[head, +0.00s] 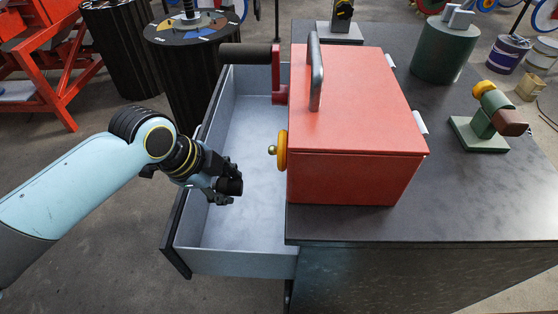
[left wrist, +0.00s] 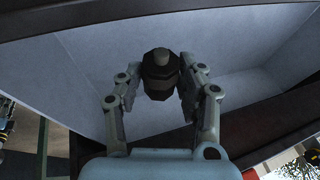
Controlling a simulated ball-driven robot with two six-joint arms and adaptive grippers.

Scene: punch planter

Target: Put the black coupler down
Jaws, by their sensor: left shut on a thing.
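The black coupler (left wrist: 159,78) is a dark, faceted piece with a small brownish-grey stub at one end. It sits between the fingertips of my left gripper (left wrist: 159,92) in the left wrist view. In the head view my left gripper (head: 224,188) is shut on it, above the front part of the open drawer (head: 232,262). The coupler is small and dark there and hard to separate from the fingers. The drawer's pale grey floor below looks bare. My right gripper is not in view.
A red box (head: 355,115) with a grey handle and a yellow knob (head: 281,150) stands on the dark cabinet top (head: 470,200), right of the drawer. A dark horizontal cylinder (head: 246,54) extends over the drawer's back. A green-based model (head: 482,135) and a green canister (head: 443,50) stand farther right.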

